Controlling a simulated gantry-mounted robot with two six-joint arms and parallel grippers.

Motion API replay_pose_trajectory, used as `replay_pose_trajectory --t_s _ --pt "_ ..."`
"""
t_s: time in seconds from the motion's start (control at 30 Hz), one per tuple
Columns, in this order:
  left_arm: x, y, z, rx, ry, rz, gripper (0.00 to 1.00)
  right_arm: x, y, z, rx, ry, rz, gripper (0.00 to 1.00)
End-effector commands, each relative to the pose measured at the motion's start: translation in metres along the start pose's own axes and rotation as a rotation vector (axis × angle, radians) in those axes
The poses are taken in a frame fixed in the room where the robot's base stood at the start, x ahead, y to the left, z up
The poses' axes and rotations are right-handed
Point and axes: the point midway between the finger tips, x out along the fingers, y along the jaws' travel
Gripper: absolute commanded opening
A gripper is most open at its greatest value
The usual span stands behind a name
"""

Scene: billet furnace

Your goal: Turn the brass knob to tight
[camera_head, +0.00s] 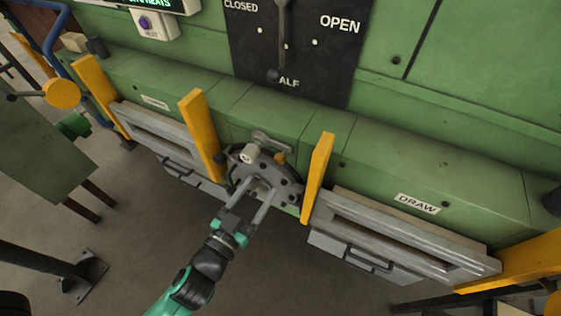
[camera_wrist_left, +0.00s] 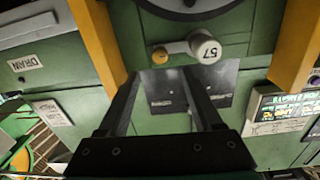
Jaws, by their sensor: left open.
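A small brass knob (camera_head: 280,158) sits on a grey metal plate (camera_head: 272,176) on the green furnace front, between two yellow posts. In the left wrist view the brass knob (camera_wrist_left: 160,55) is at one end of a short pale lever (camera_wrist_left: 178,49). A cream round end (camera_wrist_left: 206,48) marked 57 is at the other; it also shows in the head view (camera_head: 249,153). My left gripper (camera_head: 261,187) is open in front of the plate, below the knob in the head view. In its wrist view the two fingers (camera_wrist_left: 163,78) point towards the knob with nothing between them.
Yellow posts (camera_head: 201,135) and (camera_head: 317,175) stand close on both sides of the plate. A black panel (camera_head: 300,62) with a lever and CLOSED, HALF and OPEN markings is above.

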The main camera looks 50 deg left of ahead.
Motion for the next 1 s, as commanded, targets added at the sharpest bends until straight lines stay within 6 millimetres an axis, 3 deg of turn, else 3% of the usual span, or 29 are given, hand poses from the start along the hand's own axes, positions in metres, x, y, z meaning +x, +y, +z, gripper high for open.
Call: replay_pose_trajectory --t_s 0.17,0.4,0.53,0.7,0.93,1.0 --pt "0.025 -0.002 -0.005 -0.001 0.002 -0.005 0.67 0.008 0.000 -0.008 0.000 0.000 0.000 0.50" --pt "0.080 -0.001 -0.004 0.000 0.002 -0.003 0.67 0.016 0.000 -0.015 0.000 0.000 0.000 0.50" --pt "0.101 -0.001 -0.003 0.000 0.002 -0.002 0.67 0.017 0.000 -0.016 0.000 0.000 0.000 0.50" --pt "0.113 0.000 -0.002 0.000 0.001 -0.001 0.67 0.018 0.000 -0.016 0.000 0.000 0.000 0.50" --pt "0.114 0.000 -0.001 0.000 0.001 0.000 0.67 0.017 0.000 -0.016 0.000 0.000 0.000 0.50" --pt "0.114 0.000 -0.001 0.000 0.001 0.000 0.54 0.017 0.000 -0.016 0.000 0.000 0.000 0.50"
